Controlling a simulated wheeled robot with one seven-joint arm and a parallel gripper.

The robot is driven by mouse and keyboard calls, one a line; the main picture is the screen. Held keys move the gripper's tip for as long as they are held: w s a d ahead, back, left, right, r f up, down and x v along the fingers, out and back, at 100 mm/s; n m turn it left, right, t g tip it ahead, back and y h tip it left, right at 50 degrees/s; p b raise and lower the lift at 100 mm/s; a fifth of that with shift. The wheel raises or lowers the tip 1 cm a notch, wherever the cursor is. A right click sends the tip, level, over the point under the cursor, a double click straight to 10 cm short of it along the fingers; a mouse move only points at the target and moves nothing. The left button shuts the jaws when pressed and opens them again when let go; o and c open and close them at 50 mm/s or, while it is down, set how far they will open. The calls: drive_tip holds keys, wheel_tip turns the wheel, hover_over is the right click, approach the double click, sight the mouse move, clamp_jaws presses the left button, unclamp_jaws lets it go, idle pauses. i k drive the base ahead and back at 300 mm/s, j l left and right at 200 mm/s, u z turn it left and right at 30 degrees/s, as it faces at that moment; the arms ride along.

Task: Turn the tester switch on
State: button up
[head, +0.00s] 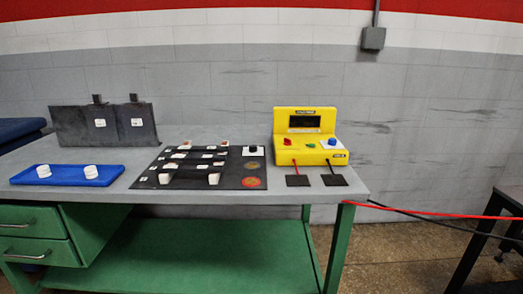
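The yellow tester (283,152) stands at the right end of the grey workbench in the head view. Its upright back panel has a dark display (305,119). Its front deck carries a red control (289,141), a small green control (311,144) and a blue knob (332,141). Which of these is the switch, and its position, is too small to tell. A red lead and a black lead run from the tester's front to two dark pads (297,181) (334,180) on the bench. My gripper is not in view.
A black mat (219,186) with white blocks and dark bars lies left of the tester. A blue tray (66,176) with two white pieces is at the left, before dark upright plates (74,126). Red and black cables stretch right from the bench to a black stand (490,235).

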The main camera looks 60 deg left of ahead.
sight(287, 142)
drive_tip(key=u, duration=2.6)
